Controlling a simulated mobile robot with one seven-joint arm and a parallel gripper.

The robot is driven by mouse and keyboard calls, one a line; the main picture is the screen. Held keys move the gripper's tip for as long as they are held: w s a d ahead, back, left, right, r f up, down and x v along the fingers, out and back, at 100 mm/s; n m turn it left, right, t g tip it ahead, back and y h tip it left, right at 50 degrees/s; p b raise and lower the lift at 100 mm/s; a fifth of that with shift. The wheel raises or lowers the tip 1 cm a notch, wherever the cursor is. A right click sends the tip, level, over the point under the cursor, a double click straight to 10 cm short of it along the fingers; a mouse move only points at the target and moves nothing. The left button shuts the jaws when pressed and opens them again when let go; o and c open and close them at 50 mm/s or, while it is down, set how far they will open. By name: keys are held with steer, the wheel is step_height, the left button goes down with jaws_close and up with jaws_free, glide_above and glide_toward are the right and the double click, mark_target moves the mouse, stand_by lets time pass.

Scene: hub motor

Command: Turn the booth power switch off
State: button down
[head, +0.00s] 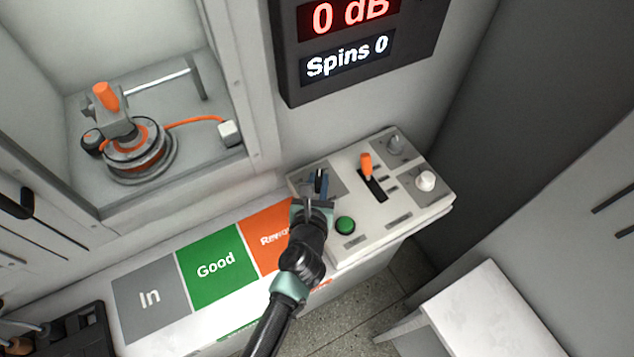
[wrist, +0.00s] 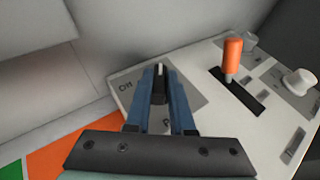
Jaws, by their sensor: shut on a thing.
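The control panel (head: 408,205) is a pale box with a sloped top. The power switch (wrist: 160,86) is a small dark knob with a light mark on a grey plate at the panel's left end, with lettering that looks like "Off" beside it. My gripper (head: 320,178) is over that plate in the head view and hides most of the switch there. In the wrist view my gripper (wrist: 160,100) has its two blue fingers on both sides of the switch, shut on it.
An orange-handled lever (head: 366,163), a green button (head: 345,225) and a white knob (head: 426,180) are on the panel beside my gripper. A display (head: 350,50) reads 0 dB and Spins 0. A motor (head: 138,148) sits in the booth at left. A white bench (head: 490,310) stands at right.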

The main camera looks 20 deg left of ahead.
steer(key=n+g+y+b, duration=0.1)
steer(key=n+y, duration=0.1)
steer(key=n+g+y+b, duration=0.1)
steer(key=n+y, duration=0.1)
steer(key=shift+w+d+y+b, duration=0.15)
steer(key=shift+d+y+b, duration=0.05)
steer(key=shift+y+b, duration=0.2)
steer(key=n+g+y+b, duration=0.2)
steer(key=n, duration=0.1)
steer(key=n+g+y+b, duration=0.1)
steer(key=n+g, duration=0.1)
steer(key=shift+w+d, duration=0.2)
steer(key=shift+w, duration=0.1)
steer(key=n+g+b, duration=0.1)
steer(key=n+g+y+b, duration=0.1)
steer(key=g+b, duration=0.1)
steer(key=n+g+y+b, duration=0.1)
steer(key=n+g, duration=0.1)
steer(key=shift+w+f+b, duration=0.15)
steer(key=shift+w+b, duration=0.1)
steer(key=shift+b, duration=0.1)
steer(key=n+g+b, duration=0.3)
steer(key=b, duration=0.1)
steer(key=shift+w+d, duration=0.1)
steer(key=shift+g+b, duration=0.3)
steer(key=shift+b, duration=0.05)
steer(key=c, duration=0.8)
jaws_free()
steer(key=shift+d+r, duration=0.15)
steer(key=shift+r, duration=0.05)
